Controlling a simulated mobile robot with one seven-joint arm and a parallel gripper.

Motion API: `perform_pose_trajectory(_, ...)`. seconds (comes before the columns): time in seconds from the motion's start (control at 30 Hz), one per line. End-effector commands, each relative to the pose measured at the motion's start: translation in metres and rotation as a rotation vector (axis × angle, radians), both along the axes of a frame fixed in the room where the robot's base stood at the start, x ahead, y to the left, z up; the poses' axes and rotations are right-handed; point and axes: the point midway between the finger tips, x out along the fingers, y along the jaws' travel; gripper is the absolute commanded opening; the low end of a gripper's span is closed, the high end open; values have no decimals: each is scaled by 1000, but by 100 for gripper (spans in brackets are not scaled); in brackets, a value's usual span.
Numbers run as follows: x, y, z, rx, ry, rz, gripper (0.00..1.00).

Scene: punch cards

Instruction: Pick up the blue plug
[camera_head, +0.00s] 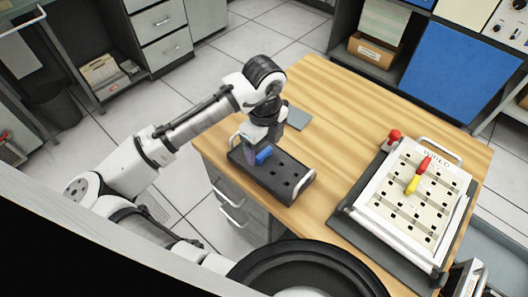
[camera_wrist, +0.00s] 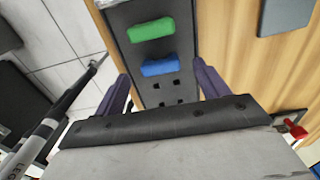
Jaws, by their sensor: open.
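The blue plug (camera_wrist: 160,68) sits in the dark holed tray (camera_wrist: 150,98), below a green plug (camera_wrist: 151,30) in the wrist view. In the head view the blue plug (camera_head: 264,155) shows beside my gripper (camera_head: 252,152), on the tray (camera_head: 299,199) near the table's left edge. The green plug is hidden there behind my gripper. My gripper (camera_wrist: 160,70) is open, with one purple finger to each side of the blue plug in the wrist view. Nothing is between the fingers that they visibly touch. I cannot tell the exact height above the plug.
A white holed board (camera_head: 394,205) on the right of the wooden table (camera_head: 335,110) holds a red plug (camera_head: 424,165) and a yellow plug (camera_head: 412,185). A red knob (camera_head: 394,136) stands at its corner. A grey flat piece (camera_head: 298,117) lies behind my gripper. The table's middle is clear.

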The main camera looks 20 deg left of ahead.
Motion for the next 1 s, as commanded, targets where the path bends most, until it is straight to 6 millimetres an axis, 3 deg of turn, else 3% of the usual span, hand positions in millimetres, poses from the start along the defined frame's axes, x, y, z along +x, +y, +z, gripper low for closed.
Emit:
perform_pose_trajectory(0.17,0,0,-17,-1,-1,1,74)
perform_pose_trajectory(0.4,0,0,-18,0,-1,0,72)
perform_pose_trajectory(0.7,0,0,-18,0,-1,0,33)
perform_pose_trajectory(1.0,0,0,-16,0,-1,0,31)
